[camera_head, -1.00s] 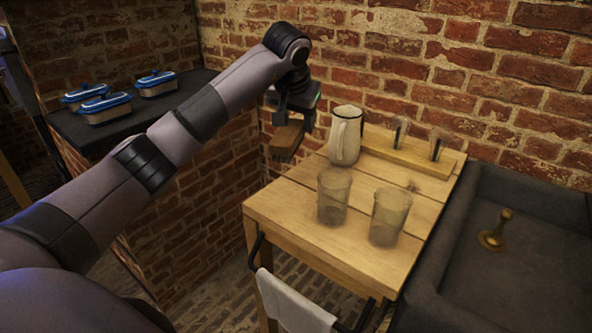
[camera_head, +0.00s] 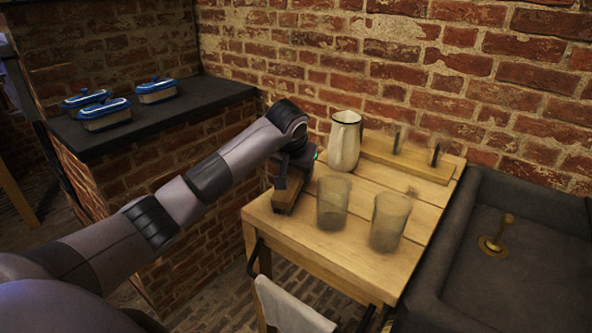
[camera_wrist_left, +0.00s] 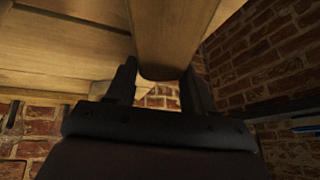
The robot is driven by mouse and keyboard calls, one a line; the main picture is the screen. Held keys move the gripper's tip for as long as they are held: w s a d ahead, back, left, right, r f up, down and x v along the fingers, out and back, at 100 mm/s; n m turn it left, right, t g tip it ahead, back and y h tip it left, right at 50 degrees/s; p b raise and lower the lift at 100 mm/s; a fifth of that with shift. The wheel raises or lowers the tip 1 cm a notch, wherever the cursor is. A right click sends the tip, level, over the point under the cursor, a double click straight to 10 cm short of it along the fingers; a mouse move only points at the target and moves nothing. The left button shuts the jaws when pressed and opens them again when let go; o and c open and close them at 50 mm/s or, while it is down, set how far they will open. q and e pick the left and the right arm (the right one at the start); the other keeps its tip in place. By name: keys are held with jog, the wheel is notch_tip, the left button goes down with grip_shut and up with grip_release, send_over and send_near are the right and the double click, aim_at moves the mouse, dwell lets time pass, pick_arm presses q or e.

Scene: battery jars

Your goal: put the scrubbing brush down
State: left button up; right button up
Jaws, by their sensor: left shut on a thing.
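The scrubbing brush (camera_head: 286,201) has a brown wooden body and is held in my left gripper (camera_head: 291,180). In the head view the brush is low over the left edge of the wooden table (camera_head: 300,247); I cannot tell whether it touches the top. In the left wrist view the brush's wooden back (camera_wrist_left: 170,40) runs between the two fingers of my left gripper (camera_wrist_left: 160,80), with table planks to the left. The bristles are mostly hidden. My right gripper is not in view.
Two glass jars (camera_head: 333,203) (camera_head: 390,222) stand right of the brush. An enamel jug (camera_head: 344,141) and a wooden rack (camera_head: 405,160) stand behind. A dark sink (camera_head: 480,262) adjoins on the right. Several blue-lidded dishes (camera_head: 106,114) sit on the dark counter (camera_head: 200,105).

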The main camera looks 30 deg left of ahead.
aim_at(292, 188)
pick_arm(q)
jog(key=o, duration=1.4)
jog(key=shift+f, duration=0.15)
jog(key=shift+s+r, duration=0.1)
jog(key=shift+r, duration=0.3)
jog(key=v, duration=1.1)
jog(key=shift+s+d+r, duration=0.1)
jog(key=shift+s+r, duration=0.05)
